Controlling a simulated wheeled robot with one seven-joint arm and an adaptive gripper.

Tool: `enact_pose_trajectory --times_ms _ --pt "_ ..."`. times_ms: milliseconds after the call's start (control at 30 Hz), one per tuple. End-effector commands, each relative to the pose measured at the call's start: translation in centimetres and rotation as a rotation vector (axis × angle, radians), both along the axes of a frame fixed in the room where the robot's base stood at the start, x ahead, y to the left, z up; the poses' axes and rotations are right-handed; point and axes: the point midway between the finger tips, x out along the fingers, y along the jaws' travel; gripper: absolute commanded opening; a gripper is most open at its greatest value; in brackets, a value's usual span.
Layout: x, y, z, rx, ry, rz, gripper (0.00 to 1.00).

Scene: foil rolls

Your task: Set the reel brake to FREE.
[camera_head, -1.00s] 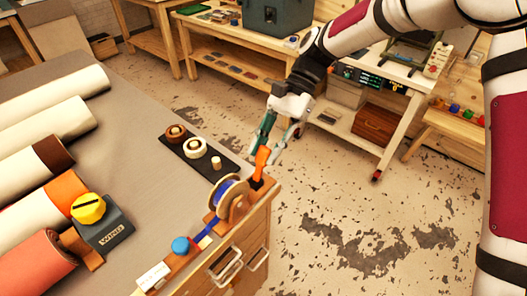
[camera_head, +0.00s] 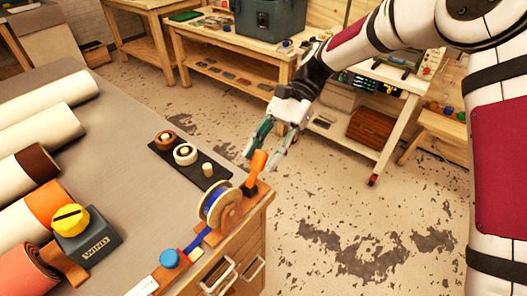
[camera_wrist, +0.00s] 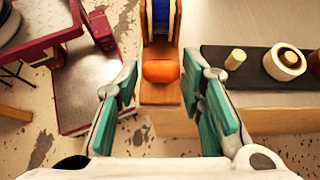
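The reel brake appears to be the upright orange lever (camera_head: 257,164) at the table's edge. It stands beside a wooden reel (camera_head: 220,206) wound with blue ribbon. In the wrist view the lever's rounded orange top (camera_wrist: 161,71) lies between my fingers, in front of the reel's blue winding (camera_wrist: 160,18). My gripper (camera_head: 261,160) is open, one teal-padded finger on each side of the lever. A gap shows on both sides in the wrist view (camera_wrist: 160,80). No FREE marking is readable, so I cannot tell the brake's setting.
A dark tray (camera_head: 165,150) with rolls and a peg lies behind the reel. A blue knob (camera_head: 170,258) and a yellow knob (camera_head: 70,220) on a box marked WIND are on the table (camera_head: 110,140). Large rolls lie at left. Open floor is right of the table.

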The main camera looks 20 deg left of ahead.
Motion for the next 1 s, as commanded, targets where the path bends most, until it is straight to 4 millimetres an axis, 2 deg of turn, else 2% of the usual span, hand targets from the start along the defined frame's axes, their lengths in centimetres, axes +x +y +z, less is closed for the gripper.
enact_pose_trajectory --times_ms 333,467,800,1000 --pt "0.1 0.1 0.2 0.003 -0.001 -0.001 0.47" --pt "0.9 -0.2 0.7 0.004 -0.004 -0.002 0.47" --pt "6.1 -2.3 4.4 0.005 -0.004 -0.003 0.47" --pt "8.2 -3.3 6.0 0.003 -0.001 -0.001 0.47"
